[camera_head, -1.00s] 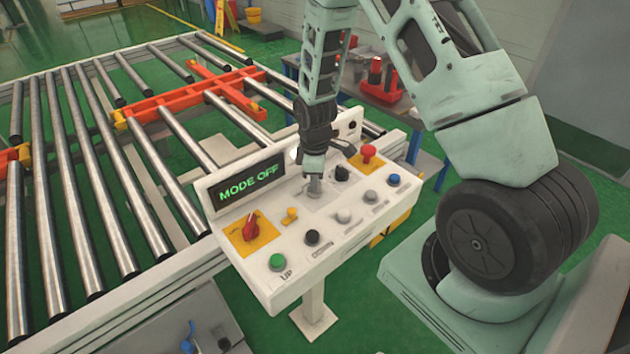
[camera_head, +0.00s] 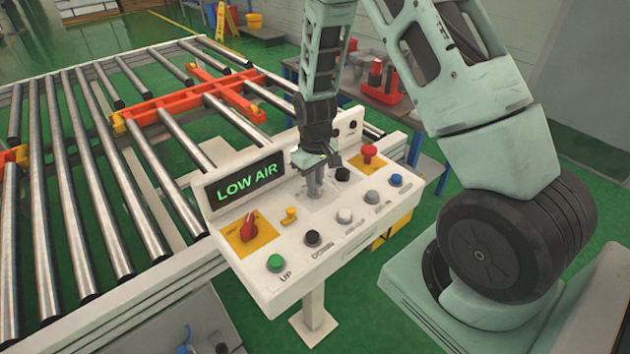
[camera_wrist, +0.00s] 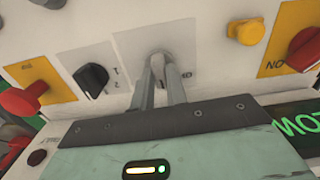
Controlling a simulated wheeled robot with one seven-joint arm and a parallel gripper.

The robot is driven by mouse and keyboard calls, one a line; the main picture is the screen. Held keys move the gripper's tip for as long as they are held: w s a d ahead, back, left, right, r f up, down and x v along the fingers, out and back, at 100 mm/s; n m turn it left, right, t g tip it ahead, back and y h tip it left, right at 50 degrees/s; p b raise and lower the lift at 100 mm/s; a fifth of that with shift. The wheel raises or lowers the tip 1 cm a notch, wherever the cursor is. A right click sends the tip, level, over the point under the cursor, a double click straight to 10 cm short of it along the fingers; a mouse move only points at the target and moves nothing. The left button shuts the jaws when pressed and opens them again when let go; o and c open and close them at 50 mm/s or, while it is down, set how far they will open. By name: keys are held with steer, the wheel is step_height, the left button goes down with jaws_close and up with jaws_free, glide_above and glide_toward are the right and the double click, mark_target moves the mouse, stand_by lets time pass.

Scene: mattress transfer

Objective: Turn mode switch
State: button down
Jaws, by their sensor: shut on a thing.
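The control panel (camera_head: 343,238) stands on a post beside the roller conveyor. Its display (camera_head: 244,183) reads "LOW AIR" in green. My gripper (camera_head: 314,190) points down at the panel's upper middle and is shut on the mode switch, a grey knob (camera_wrist: 158,58) between the fingertips in the wrist view. In the head view the fingers mostly hide the switch. A black knob (camera_wrist: 91,77) with marks 1 and 2 sits beside it in the wrist view. A small yellow knob (camera_wrist: 246,31) lies on the other side.
Close to my gripper are a red button on yellow (camera_head: 368,152), a red rotary switch (camera_head: 249,227), a green UP button (camera_head: 275,263) and a black DOWN button (camera_head: 312,238). The conveyor (camera_head: 80,180) fills the left. A table with red items (camera_head: 388,90) stands behind.

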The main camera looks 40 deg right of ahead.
steer(key=shift+m, duration=0.3)
steer(key=shift+w, duration=0.1)
steer(key=c, duration=1.4)
jaws_free()
step_height(320, 180, up, 18)
steer(key=b, duration=0.3)
steer(key=shift+f, duration=0.25)
